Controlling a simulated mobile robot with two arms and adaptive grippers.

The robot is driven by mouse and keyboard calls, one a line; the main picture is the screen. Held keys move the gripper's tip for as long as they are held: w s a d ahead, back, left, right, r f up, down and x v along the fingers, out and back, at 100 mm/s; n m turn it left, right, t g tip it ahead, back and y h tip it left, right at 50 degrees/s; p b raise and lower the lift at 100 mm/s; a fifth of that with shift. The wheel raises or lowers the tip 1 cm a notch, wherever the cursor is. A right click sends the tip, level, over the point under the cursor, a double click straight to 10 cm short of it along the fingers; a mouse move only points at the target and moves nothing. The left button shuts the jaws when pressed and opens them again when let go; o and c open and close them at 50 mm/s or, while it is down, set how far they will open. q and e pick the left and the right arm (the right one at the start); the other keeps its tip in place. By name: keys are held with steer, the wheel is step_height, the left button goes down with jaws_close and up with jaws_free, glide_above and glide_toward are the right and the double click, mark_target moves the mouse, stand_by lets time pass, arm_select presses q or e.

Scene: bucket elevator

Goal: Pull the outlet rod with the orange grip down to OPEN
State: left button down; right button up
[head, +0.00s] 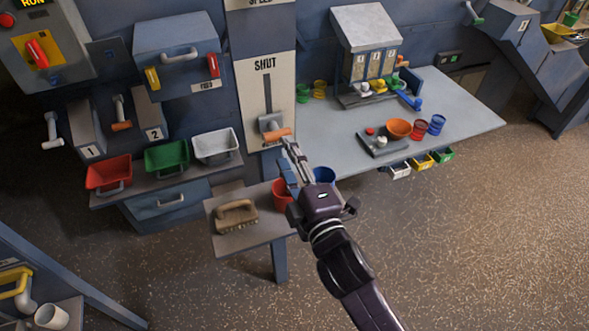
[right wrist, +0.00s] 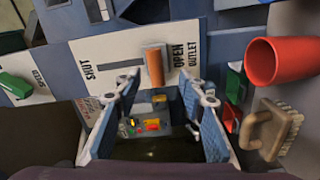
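The outlet rod's orange grip (head: 278,135) stands at the low end of the slot in the pale outlet panel (head: 283,75). The word SHUT is at the top of that slot. In the right wrist view the orange grip (right wrist: 155,68) is beside the word OPEN, with the bare slot running toward SHUT. My right gripper (head: 288,160) is just below the grip in the head view. In the wrist view its two fingers (right wrist: 160,90) are spread apart and empty, with the grip just beyond the tips. My left gripper does not show.
A small table with a brush (head: 235,214), a red cup (head: 282,194) and a blue cup (head: 324,175) is beside my right gripper. Red, green and white bins (head: 215,145) stand on the left ledge. A grey worktable (head: 460,110) is at right.

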steer(key=shift+v, duration=2.35)
